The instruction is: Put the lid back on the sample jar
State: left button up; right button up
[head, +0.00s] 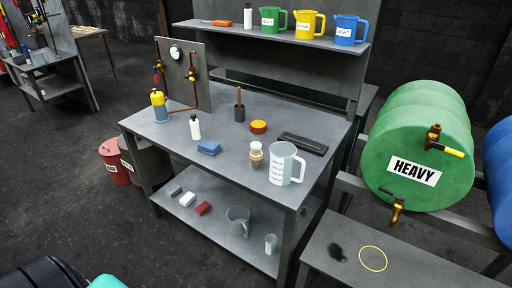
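A small jar (256,157) with brownish contents stands upright on the workbench (225,175), just left of the clear measuring jug. Its top looks pale; at this size I cannot tell whether that is a lid or the jar's open neck. A low round orange-and-red tin (258,127) lies farther back on the bench; I cannot tell whether it has to do with the jar. No separate lid can be made out for sure. Neither of my grippers is in view.
A measuring jug (283,165) and a dark tray (303,143) crowd the jar's right side. A blue block (209,148) and white bottle (195,128) stand left. The bench's front middle is clear.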

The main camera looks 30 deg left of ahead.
aim_at(256, 157)
jog(key=i+j+z, duration=0.15)
jog(key=j+z, duration=0.15)
jog(key=j, duration=0.7)
jog(key=i+j+z, duration=0.1)
jog(key=j+z, duration=0.2)
jog(key=j, duration=0.7)
